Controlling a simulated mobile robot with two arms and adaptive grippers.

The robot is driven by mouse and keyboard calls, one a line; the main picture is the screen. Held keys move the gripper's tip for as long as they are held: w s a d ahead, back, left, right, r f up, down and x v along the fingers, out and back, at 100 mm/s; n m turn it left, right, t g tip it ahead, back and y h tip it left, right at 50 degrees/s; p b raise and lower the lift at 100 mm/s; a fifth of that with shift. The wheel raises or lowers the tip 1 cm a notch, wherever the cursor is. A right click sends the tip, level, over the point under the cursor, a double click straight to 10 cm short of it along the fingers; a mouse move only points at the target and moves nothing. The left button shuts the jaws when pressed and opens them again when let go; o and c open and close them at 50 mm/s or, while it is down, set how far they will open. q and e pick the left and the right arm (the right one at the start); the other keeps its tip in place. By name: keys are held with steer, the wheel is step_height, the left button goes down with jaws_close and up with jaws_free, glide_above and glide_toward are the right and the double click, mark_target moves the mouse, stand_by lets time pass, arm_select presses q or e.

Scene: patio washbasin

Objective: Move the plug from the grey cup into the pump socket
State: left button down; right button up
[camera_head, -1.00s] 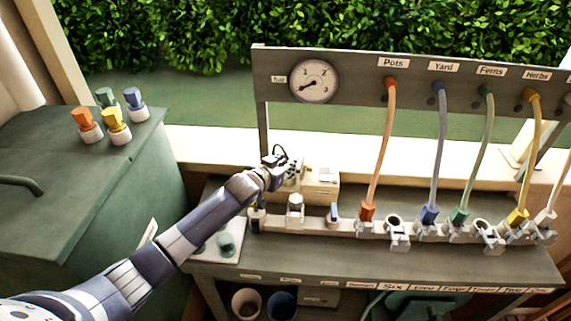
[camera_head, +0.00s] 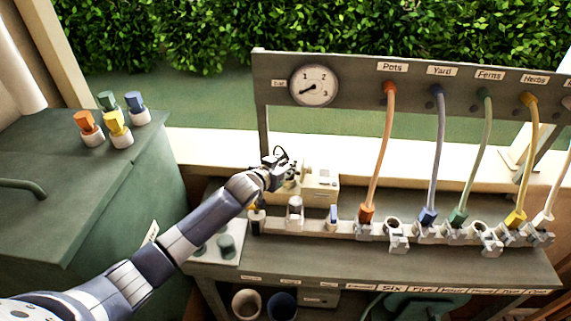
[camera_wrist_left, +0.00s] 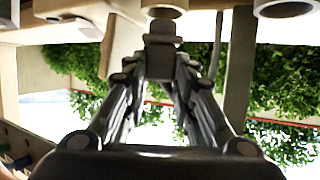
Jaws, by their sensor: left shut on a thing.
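My left gripper (camera_head: 281,160) is at the left end of the pale rail (camera_head: 345,231), in front of a cream box (camera_head: 319,186). In the left wrist view the fingers close together on a small grey plug (camera_wrist_left: 161,36). A pale round socket-like piece (camera_wrist_left: 165,5) is just above the plug; I cannot tell whether they touch. In the head view the gripper hides the plug. Which piece is the pump socket is unclear. A pale grey cup (camera_head: 246,304) is on the lower shelf; whether it is the task's cup is unclear. The right gripper is not seen.
Coloured hoses, such as the orange one (camera_head: 378,150), hang from the panel (camera_head: 450,112) to the rail. A dark blue cup (camera_head: 281,306) stands below. Orange, yellow, green and blue plugs sit on the green cabinet (camera_head: 80,185) at left. The bench front (camera_head: 310,258) is mostly clear.

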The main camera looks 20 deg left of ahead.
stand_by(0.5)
arm_select(q)
steer(key=shift+f+b, duration=0.45)
steer(key=shift+f, duration=0.35)
steer(key=shift+r, duration=0.25)
steer(key=shift+r+p, duration=0.6)
steer(key=shift+p, duration=0.3)
stand_by(0.5)
steer(key=shift+f+b, duration=0.4)
steer(key=shift+f, duration=0.4)
stand_by(0.3)
